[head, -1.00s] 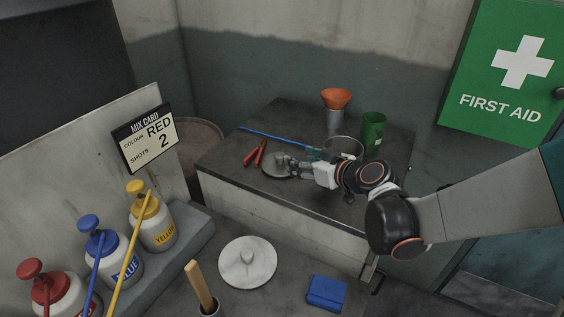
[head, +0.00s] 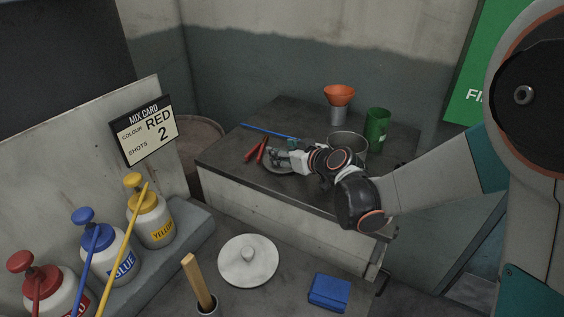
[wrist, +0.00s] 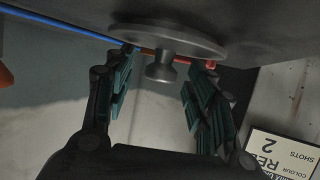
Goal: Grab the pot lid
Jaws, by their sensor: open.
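The pot lid (head: 281,170) is a grey round disc lying on the dark bench top, beside the red-handled tool. In the wrist view the lid (wrist: 165,40) appears at the top with its knob (wrist: 160,70) pointing into the space between the fingers. My gripper (head: 274,157) is over the lid in the head view and partly hides it. In the wrist view my gripper (wrist: 163,85) is open, with one finger on each side of the knob; I see a gap on both sides.
A metal pot (head: 347,143), green cup (head: 377,130) and orange funnel (head: 339,96) stand behind my arm. A blue rod (head: 268,131) and red-handled tool (head: 256,150) lie near the lid. A pale knobbed disc (head: 248,261) and blue block (head: 329,292) lie on the nearer surface.

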